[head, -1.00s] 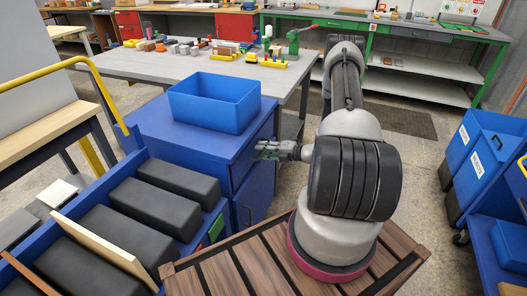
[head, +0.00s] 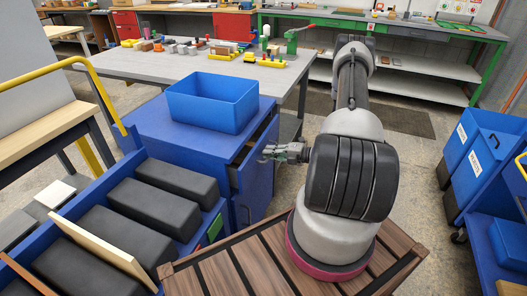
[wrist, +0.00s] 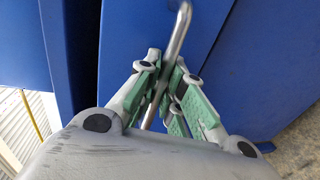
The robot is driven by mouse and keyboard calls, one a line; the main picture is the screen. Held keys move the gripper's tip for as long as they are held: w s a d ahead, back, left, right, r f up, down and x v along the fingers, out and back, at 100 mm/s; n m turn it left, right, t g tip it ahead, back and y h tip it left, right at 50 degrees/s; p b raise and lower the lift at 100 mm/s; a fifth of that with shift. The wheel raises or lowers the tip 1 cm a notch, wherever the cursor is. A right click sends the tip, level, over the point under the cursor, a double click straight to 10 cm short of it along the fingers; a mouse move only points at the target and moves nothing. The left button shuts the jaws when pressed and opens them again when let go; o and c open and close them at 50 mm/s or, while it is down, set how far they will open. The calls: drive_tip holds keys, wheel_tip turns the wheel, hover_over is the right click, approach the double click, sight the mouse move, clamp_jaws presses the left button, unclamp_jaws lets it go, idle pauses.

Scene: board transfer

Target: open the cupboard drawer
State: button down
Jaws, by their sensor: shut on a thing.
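The blue cupboard (head: 128,122) stands ahead of me, left of my arm. Its top drawer (head: 262,138) is partly pulled out, with a gap behind its front. My gripper (head: 268,152) is at the drawer front. In the wrist view, the green-padded fingers of my gripper (wrist: 167,80) are closed around the metal bar handle (wrist: 180,35). The lower door (head: 254,190) of the cupboard looks closed. The inside of the drawer is mostly hidden.
An open blue bin (head: 212,105) stands on the cupboard top. A blue rack (head: 136,143) with black blocks is at the left front. A grey workbench (head: 135,66) with small parts is behind. Blue carts (head: 480,150) stand at the right, with floor between.

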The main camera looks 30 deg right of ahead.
drive_tip(key=f+v, duration=0.3)
drive_tip(key=v, duration=1.2)
drive_tip(key=s+f+v, duration=0.1)
drive_tip(key=f+v, duration=0.2)
drive_tip(key=v, duration=1.2)
drive_tip(key=shift+d+f, duration=0.25)
drive_tip(key=shift+d, duration=0.1)
drive_tip(key=c, duration=1.5)
unclamp_jaws()
drive_tip(key=shift+c, duration=0.2)
drive_tip(key=v, duration=1.2)
